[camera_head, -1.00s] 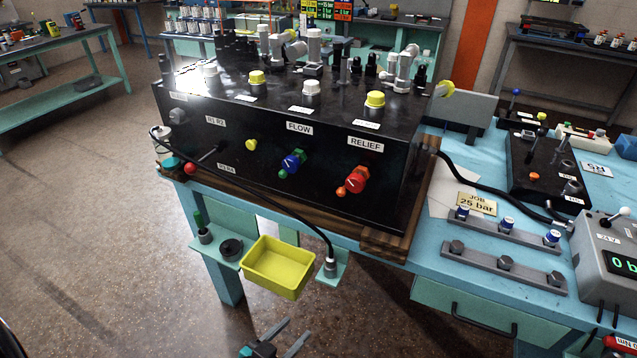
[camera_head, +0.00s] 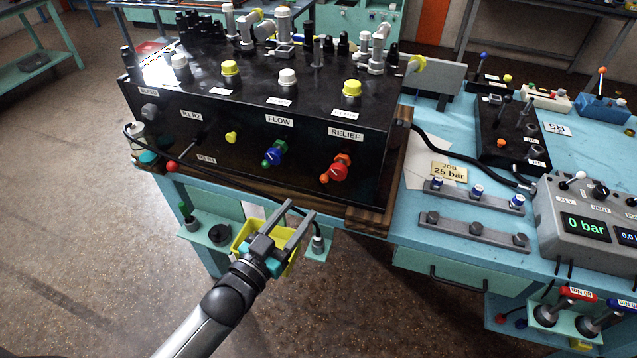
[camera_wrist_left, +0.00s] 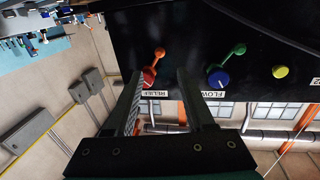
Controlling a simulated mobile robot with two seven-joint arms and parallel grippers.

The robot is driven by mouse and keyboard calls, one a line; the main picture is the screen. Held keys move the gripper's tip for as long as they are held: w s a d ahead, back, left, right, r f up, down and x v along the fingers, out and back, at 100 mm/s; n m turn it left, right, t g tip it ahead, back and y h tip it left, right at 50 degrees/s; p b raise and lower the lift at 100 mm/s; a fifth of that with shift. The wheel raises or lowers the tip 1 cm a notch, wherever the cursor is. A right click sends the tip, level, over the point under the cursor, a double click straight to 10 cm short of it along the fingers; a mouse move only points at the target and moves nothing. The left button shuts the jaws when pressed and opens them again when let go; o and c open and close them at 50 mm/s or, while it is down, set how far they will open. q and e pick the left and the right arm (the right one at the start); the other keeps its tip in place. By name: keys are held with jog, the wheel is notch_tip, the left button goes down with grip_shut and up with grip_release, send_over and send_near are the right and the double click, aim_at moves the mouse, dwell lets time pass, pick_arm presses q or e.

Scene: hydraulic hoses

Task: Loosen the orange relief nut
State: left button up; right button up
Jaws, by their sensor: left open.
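The orange relief nut (camera_head: 343,158) sits behind the red RELIEF knob (camera_head: 339,172) on the black box's front face. A small orange end (camera_head: 324,179) sticks out at the knob's lower left. In the left wrist view the picture is turned over; the red knob (camera_wrist_left: 150,77) and orange end (camera_wrist_left: 160,54) appear near the fingertips. My left gripper (camera_head: 302,208) is open and empty, below and in front of the knob, apart from it. In the left wrist view its fingers (camera_wrist_left: 161,74) are spread. My right gripper is not in view.
The blue FLOW knob (camera_head: 274,156) with green parts is left of RELIEF. A yellow bin (camera_head: 240,240) lies partly behind my left gripper. A black hose (camera_head: 220,183) hangs across the box's front. A wooden base (camera_head: 372,218) juts out below. A gauge box (camera_head: 545,225) reads 0 bar.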

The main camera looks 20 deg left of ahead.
aim_at(322, 181)
pick_arm(q)
jog(key=x, duration=0.9)
jog(key=shift+w+d, duration=0.1)
jog(key=shift+w, duration=0.1)
grip_shut()
dwell(0.4)
